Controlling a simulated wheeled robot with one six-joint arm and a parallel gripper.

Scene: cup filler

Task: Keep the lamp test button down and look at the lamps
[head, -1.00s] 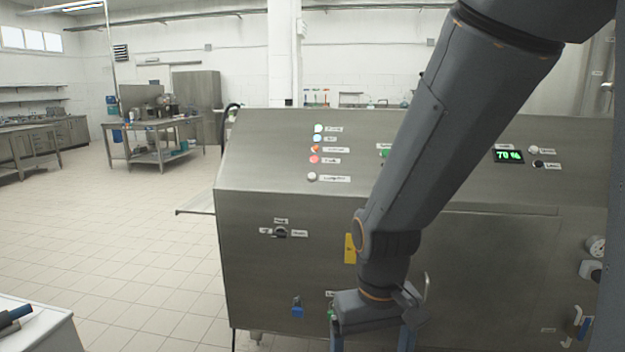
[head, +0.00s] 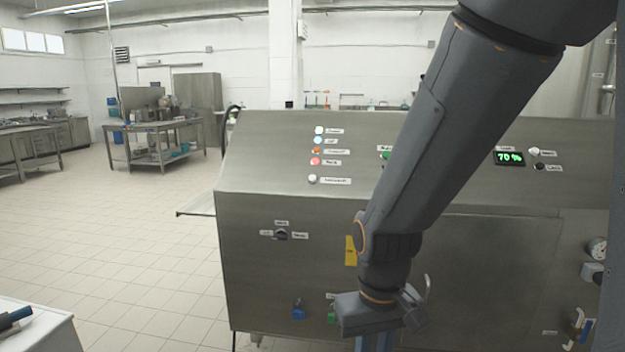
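The machine's sloped panel carries a column of lamps: a whitish top lamp (head: 319,130), a pale blue lamp (head: 318,140), an orange lamp (head: 316,151) and a red lamp (head: 315,161). Below them is a white round button (head: 313,179) with a label too small to read for sure; it may be the lamp test button. Nothing touches it. My gripper (head: 375,343) hangs low in front of the machine's front face, well below and right of the button. Its fingers point down and are cut off by the lower picture edge, so their opening is unclear.
The steel machine (head: 250,300) has a black selector knob (head: 281,234), a display reading 70 % (head: 510,158) and a blue padlock-like part (head: 298,311). My arm hides part of the panel. A side shelf (head: 197,211) sticks out left. Open floor lies left.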

